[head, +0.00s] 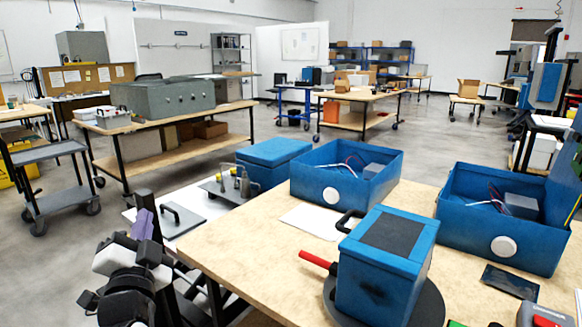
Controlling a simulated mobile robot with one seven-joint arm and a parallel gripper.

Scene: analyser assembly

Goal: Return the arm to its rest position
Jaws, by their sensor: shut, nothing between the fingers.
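My arm is folded at the lower left of the head view, its black and white links bunched together beside the near table (235,250). My gripper (143,220) points upward at the top of the folded arm, with a purple part showing. It is shut and empty, and apart from the things on the table. Part of the arm is cut off by the bottom edge of the picture.
The near table holds a blue box with a dark top (385,265) on a round dark plate, a red-handled tool (318,260) and two open blue housings (345,175) (500,215). A grey cart (50,155) stands left. Open floor lies between the tables.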

